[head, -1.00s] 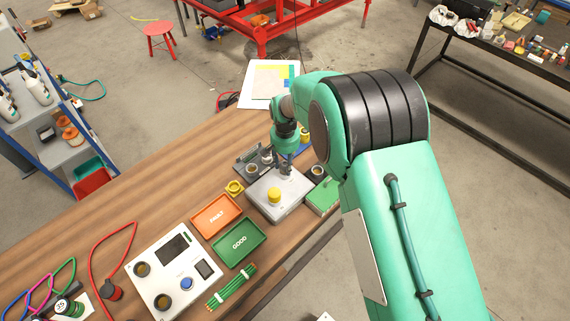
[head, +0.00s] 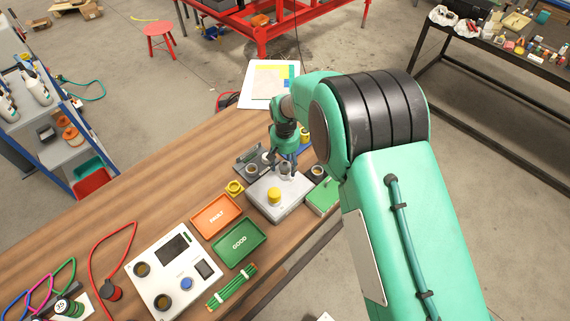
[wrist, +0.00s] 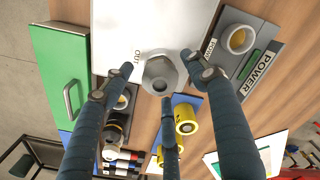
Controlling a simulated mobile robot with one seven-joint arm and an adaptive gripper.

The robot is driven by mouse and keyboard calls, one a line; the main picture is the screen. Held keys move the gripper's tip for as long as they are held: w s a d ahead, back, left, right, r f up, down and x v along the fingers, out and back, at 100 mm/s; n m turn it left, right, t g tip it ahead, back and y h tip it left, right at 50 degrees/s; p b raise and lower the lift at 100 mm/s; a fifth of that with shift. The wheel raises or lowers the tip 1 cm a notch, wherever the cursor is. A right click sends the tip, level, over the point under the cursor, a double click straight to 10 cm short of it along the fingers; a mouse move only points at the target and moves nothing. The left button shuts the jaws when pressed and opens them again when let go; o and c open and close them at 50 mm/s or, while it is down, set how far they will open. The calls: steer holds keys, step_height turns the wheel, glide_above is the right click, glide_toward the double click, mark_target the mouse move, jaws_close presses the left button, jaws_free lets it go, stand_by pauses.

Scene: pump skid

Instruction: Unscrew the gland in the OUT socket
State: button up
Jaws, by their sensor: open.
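The grey box (head: 293,200) with a yellow knob (head: 274,195) stands on the wooden bench. The grey metal hex gland (wrist: 160,76) sits beside the OUT label on the box, in the wrist view. It also shows in the head view (head: 285,169), under my gripper. My gripper (head: 284,160) is directly over the gland with its fingers spread. In the wrist view my gripper (wrist: 162,85) has dark fingers on the left, right and lower sides of the gland, with gaps visible. The socket beneath the gland is hidden.
A grey POWER unit (wrist: 245,60) with a round fitting is close to the right finger. A green box (wrist: 62,75) is on the left, and yellow cylinders (wrist: 186,118) stand below. The FAULT tray (head: 216,216) and GOOD tray (head: 239,242) lie left of the grey box.

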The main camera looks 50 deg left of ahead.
steer(key=shift+r, duration=0.1)
step_height(320, 180, up, 12)
stand_by(0.7)
stand_by(0.3)
